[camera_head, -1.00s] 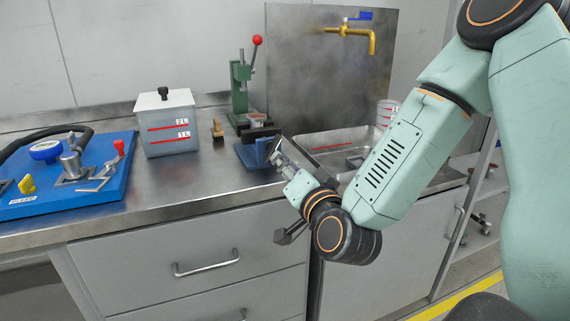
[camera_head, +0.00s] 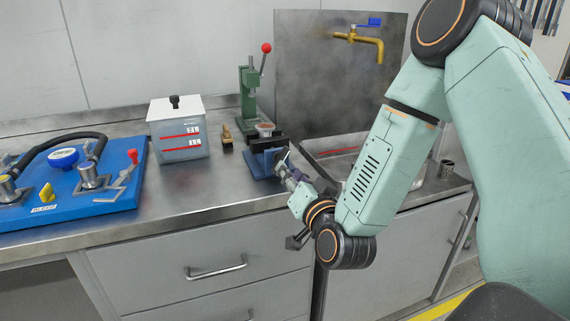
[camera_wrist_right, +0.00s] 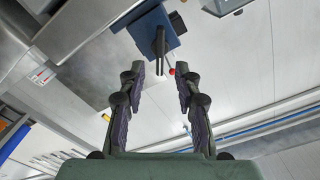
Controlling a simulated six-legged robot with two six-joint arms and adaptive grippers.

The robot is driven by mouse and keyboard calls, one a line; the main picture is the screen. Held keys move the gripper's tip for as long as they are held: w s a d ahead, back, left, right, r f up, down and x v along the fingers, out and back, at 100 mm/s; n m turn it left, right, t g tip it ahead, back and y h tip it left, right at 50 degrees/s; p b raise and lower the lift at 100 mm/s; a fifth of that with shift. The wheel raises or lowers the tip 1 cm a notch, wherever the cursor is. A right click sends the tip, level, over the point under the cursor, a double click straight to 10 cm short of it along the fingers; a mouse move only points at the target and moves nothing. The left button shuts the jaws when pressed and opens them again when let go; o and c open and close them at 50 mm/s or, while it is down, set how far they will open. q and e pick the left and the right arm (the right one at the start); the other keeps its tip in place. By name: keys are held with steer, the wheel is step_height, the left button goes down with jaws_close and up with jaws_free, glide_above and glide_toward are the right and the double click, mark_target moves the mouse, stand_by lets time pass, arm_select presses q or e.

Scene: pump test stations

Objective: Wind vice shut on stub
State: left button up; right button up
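The small blue vice (camera_head: 262,165) with dark jaws (camera_head: 266,142) stands at the counter's front edge. In the right wrist view its blue body (camera_wrist_right: 151,36) shows at the top, with a thin dark bar (camera_wrist_right: 160,50) pointing toward the gripper. My right gripper (camera_head: 284,168) is just right of the vice's front, close to it. In the right wrist view it is open (camera_wrist_right: 158,76), its fingers well apart with nothing held between them. The tip of the bar lies near the gap; I cannot tell contact. I cannot make out the stub clearly. My left gripper is not in view.
A green press (camera_head: 249,95) with a red-knobbed lever stands behind the vice. A small brass piece (camera_head: 227,136) and a lidded grey container (camera_head: 179,130) are to the left, then a blue board (camera_head: 75,200). A sink (camera_head: 335,150) and brass tap (camera_head: 360,42) are to the right.

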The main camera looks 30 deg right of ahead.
mark_target(280, 159)
steer(key=shift+b+x, duration=0.35)
steer(key=shift+x, duration=2.1)
jaws_close()
